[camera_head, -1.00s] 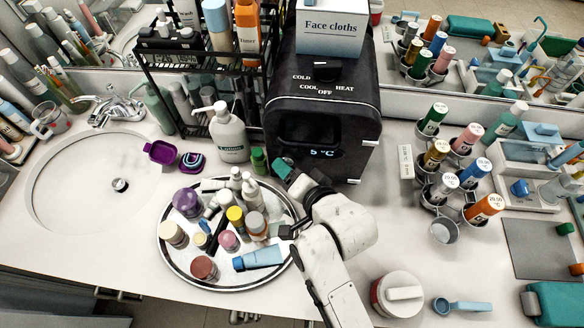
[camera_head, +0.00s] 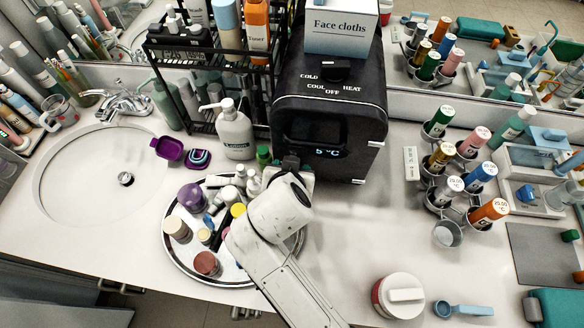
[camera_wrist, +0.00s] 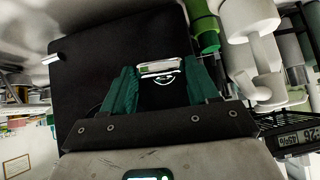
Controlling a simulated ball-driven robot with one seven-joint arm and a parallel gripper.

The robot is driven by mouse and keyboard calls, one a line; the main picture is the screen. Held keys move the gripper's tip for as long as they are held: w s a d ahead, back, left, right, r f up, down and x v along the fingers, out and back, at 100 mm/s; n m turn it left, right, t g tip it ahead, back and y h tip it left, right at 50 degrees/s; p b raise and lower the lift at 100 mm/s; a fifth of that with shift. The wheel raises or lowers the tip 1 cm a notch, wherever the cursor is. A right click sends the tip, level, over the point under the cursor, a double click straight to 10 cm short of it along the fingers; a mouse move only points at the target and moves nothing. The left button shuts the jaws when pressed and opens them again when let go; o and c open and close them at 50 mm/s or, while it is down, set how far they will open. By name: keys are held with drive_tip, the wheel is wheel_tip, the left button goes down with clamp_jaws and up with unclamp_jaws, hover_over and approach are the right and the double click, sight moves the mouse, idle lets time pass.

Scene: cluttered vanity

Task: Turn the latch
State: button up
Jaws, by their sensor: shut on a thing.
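A black cabinet (camera_head: 330,120) marked "5 °C" stands at the back of the counter. My gripper (camera_wrist: 160,75) is at the lower left of its front, mostly hidden behind my wrist in the head view. In the wrist view its green fingers stand on both sides of a small pale latch (camera_wrist: 163,68) on the black door (camera_wrist: 110,60) and are shut on it. The latch is hidden in the head view, and its exact angle is hard to tell.
A round tray (camera_head: 177,262) of bottles and jars lies under my arm. A lotion pump bottle (camera_head: 235,135) and a green-capped bottle (camera_head: 263,155) stand close left of the cabinet. A bottle holder (camera_head: 447,233) is at the right.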

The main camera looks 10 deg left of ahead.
drive_tip(key=shift+h, duration=0.4)
drive_tip(key=o, duration=1.1)
drive_tip(key=shift+c, duration=0.2)
drive_tip(key=shift+a, duration=0.1)
